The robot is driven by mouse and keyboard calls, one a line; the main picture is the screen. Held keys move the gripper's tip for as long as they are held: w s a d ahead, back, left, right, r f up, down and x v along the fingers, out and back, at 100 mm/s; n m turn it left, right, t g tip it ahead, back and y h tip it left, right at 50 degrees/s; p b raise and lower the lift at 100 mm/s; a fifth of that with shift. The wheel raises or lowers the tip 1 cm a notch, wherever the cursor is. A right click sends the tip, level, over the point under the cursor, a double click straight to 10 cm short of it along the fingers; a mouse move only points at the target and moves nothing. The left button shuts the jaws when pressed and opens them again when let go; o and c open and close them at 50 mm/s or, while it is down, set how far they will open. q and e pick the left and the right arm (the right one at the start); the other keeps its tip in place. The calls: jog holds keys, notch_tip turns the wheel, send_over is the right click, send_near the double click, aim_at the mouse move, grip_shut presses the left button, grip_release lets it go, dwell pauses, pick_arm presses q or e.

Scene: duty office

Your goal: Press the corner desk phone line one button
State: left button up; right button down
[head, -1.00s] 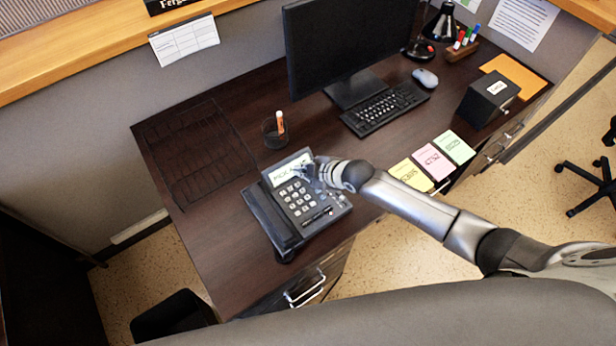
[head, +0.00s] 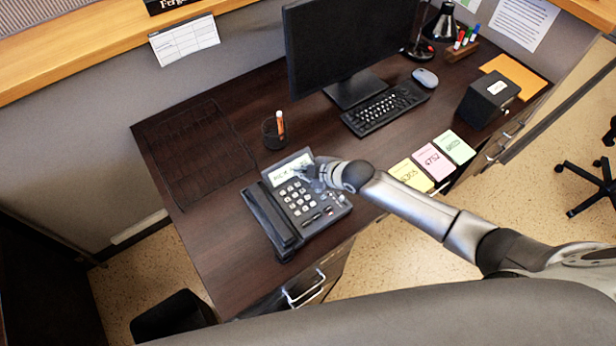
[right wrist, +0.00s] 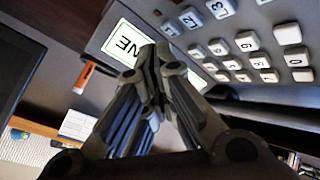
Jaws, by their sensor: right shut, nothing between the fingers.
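The dark desk phone (head: 270,218) sits near the desk's left front corner, with its handset on the left, a grey number keypad and a lit display (head: 282,172). My right gripper (head: 306,175) is over the phone's upper right part, beside the display. The L2 button (right wrist: 191,18) and L3 button (right wrist: 219,8) show there. My left gripper is not in view.
An orange marker in a dark cup (head: 273,134) stands behind the phone. A monitor (head: 345,45), keyboard (head: 385,108), mouse (head: 425,77) and coloured note pads (head: 411,175) lie to the right.

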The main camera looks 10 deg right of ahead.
jog(key=shift+f, duration=0.3)
jog(key=shift+f+b, duration=0.35)
jog(key=shift+f, duration=0.05)
dwell(0.6)
jog(key=shift+r, duration=0.1)
jog(key=shift+r+p, duration=0.75)
jog(key=shift+p, duration=0.05)
notch_tip(320, 180, up, 5)
jog(key=p, duration=0.4)
jog(key=shift+p, duration=0.3)
